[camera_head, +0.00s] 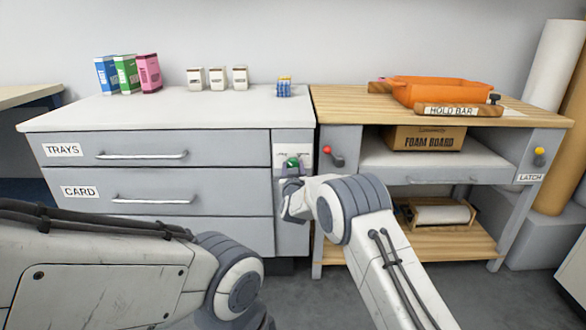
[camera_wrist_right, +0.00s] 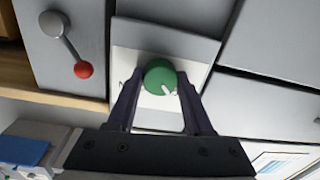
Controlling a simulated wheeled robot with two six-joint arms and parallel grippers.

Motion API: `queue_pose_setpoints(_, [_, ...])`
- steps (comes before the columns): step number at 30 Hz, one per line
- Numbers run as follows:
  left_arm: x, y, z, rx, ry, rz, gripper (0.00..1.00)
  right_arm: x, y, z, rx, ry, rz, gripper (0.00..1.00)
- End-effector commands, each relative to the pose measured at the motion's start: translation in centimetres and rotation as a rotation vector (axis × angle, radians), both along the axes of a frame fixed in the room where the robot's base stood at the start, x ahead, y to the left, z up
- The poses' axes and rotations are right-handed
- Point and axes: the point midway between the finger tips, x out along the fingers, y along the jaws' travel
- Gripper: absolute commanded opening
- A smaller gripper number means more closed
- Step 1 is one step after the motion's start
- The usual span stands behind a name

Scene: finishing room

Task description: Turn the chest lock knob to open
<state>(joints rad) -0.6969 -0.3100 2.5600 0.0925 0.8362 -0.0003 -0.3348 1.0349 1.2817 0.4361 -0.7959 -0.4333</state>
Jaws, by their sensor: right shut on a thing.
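The lock knob (camera_head: 293,162) is a round green knob on a white plate (camera_head: 306,141) at the right end of the grey drawer chest (camera_head: 200,140). In the right wrist view the green knob (camera_wrist_right: 160,76) has a white pointer mark toward its lower right. My right gripper (camera_head: 291,170) is at the knob, and its two dark fingers (camera_wrist_right: 160,88) are shut on the knob from both sides. Lettering on the plate is mostly hidden by a finger. My left arm comes in at the lower left of the head view; its gripper is not visible.
A lever with a red ball (camera_head: 327,150) is just right of the knob, on the wooden-topped bench (camera_head: 330,101). An orange tray (camera_head: 440,90) and a bar labelled HOLD BAR (camera_head: 459,110) lie on that bench. Drawer handles (camera_head: 142,156) stick out at the left.

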Motion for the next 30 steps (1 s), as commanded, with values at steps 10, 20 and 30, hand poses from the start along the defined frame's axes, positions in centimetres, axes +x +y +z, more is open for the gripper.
queue_pose_setpoints(10, [0.0,0.0,-1.1,0.0,0.0,0.0,0.5,0.0,0.0,-0.1,0.231,-0.003,0.0,0.0])
queue_pose_setpoints(20, [0.0,0.0,-2.7,0.0,0.0,0.0,0.5,0.0,0.0,-0.2,0.546,-0.002,-0.001,0.0])
queue_pose_setpoints(30, [0.0,0.0,-4.6,0.0,0.0,0.0,0.5,0.0,-0.1,-0.3,0.868,-0.003,0.001,0.0])
